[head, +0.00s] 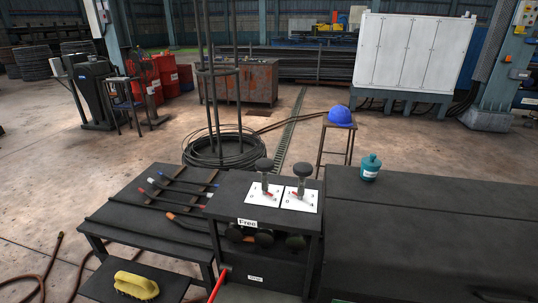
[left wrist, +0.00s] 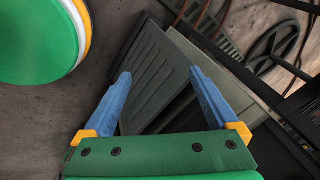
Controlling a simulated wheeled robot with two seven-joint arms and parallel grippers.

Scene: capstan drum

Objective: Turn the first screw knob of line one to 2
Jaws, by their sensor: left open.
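In the head view two black round-topped screw knobs stand upright on a dark stand, the left knob (head: 264,165) and the right knob (head: 303,170). Each rises from a white dial plate, the left plate (head: 255,198) and the right plate (head: 309,204). Each plate has a red pointer and small numerals; the exact settings are too small to read. My left gripper (left wrist: 160,76) shows in the left wrist view, with blue fingers wide apart and nothing between them. It is over dark grey panels, away from any visible knob. My right gripper is in neither view.
Below the plates are a "Free" label (head: 247,223) and several dark round knobs (head: 264,239). A bench (head: 130,225) with coloured-grip tools is at left, a yellow brush (head: 136,286) below it. A dark table (head: 430,225) with a teal bottle (head: 370,167) is at right.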

